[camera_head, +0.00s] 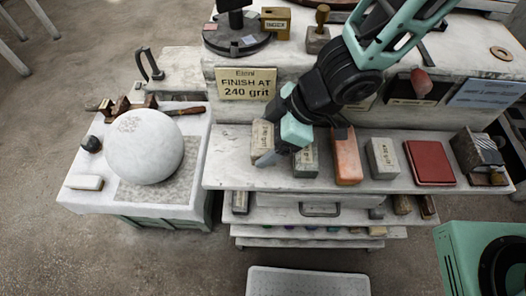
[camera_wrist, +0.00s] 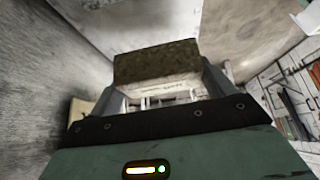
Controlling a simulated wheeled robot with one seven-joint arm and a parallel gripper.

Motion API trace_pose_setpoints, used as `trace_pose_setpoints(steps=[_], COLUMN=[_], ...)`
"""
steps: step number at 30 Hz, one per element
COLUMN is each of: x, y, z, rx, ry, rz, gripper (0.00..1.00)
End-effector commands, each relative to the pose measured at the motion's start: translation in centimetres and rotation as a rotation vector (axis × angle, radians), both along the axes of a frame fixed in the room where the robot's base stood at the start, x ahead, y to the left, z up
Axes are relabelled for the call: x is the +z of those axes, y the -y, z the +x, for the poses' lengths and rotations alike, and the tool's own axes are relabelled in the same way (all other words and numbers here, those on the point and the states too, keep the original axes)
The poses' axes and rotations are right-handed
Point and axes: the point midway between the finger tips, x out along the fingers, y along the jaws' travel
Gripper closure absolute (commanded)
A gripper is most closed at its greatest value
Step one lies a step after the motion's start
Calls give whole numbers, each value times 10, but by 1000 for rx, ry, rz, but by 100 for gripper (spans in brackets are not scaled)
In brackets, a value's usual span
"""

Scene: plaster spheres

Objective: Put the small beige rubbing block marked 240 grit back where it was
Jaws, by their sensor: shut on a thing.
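The small beige rubbing block (camera_head: 262,138) is at the left end of the shelf's row of blocks in the head view, against my gripper (camera_head: 281,146). Its marking is too small to read here. In the wrist view the block (camera_wrist: 155,63) sits between the two fingers, with its mottled brownish face toward the camera. My gripper is shut on it. I cannot tell whether the block touches the shelf (camera_head: 228,172). My gripper and wrist hide part of the shelf behind.
A dark grey block (camera_head: 305,162) stands close to the right of my gripper. An orange block (camera_head: 347,156), a pale grey block (camera_head: 383,158) and a red pad (camera_head: 429,162) follow. A sign (camera_head: 247,84) reads "FINISH AT 240 grit". A plaster sphere (camera_head: 143,147) rests on the left table.

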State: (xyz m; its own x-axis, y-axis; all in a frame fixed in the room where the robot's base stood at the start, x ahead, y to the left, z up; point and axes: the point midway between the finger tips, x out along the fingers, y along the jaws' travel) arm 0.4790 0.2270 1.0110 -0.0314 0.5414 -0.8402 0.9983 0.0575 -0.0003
Motion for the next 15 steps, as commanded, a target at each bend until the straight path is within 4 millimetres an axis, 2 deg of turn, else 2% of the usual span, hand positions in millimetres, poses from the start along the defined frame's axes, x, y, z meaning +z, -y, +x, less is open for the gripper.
trace_pose_setpoints(steps=[1, 7, 12, 15], x=[-10, -22, -46, -53], y=[-1, -1, -1, -1], z=[0, 0, -1, 0], rx=[2, 1, 1, 0], ry=[1, 0, -2, 1], rz=[0, 2, 0, 1], gripper=[44, 44, 44, 44])
